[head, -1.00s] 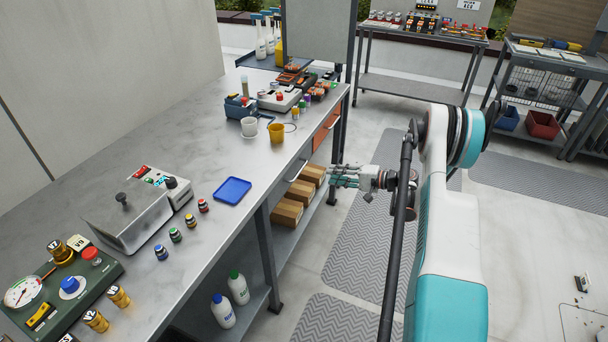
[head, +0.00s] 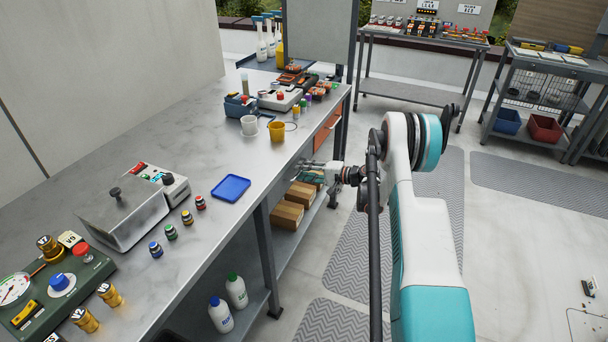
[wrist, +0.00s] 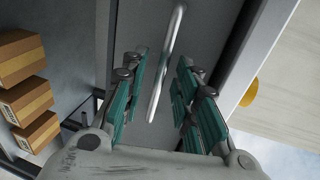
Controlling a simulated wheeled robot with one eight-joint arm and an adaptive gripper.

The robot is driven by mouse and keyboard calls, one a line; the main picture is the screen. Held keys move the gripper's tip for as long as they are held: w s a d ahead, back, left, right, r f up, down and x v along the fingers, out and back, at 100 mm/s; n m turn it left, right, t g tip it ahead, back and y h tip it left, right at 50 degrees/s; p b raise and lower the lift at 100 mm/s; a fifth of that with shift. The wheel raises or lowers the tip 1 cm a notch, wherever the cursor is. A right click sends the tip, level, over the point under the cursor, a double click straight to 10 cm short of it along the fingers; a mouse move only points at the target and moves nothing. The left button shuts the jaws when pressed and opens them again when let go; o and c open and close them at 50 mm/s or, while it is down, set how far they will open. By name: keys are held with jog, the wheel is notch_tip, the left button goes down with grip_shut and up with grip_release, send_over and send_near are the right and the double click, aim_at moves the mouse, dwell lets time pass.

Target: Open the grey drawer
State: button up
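The grey drawer (wrist: 212,28) fills the middle of the wrist view, with a shiny metal bar handle (wrist: 166,62). My gripper (wrist: 161,75) is open, its green-padded fingers on either side of the handle in that view. Gaps show between the handle and both fingers, and I cannot tell how far the handle reaches in between them. In the head view my gripper (head: 312,168) is at the bench's front side, just below the top. There it hides most of the grey drawer's front. The drawer looks shut.
An orange drawer (head: 327,131) is farther along the bench front. Cardboard boxes (head: 288,213) stand on the lower shelf, below my gripper. The floor to the right is open.

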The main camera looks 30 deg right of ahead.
jog(key=shift+w+a, duration=0.1)
jog(key=shift+w, duration=0.05)
jog(key=shift+c, duration=0.3)
grip_shut()
jog(key=f+v, duration=0.2)
jog(key=v, duration=1.1)
jog(key=s+f+v, duration=0.1)
jog(key=f+v, duration=0.2)
jog(key=v, duration=1)
jog(key=shift+d+f, duration=0.3)
jog(key=shift+f, duration=0.05)
jog(key=shift+o, duration=0.3)
grip_release()
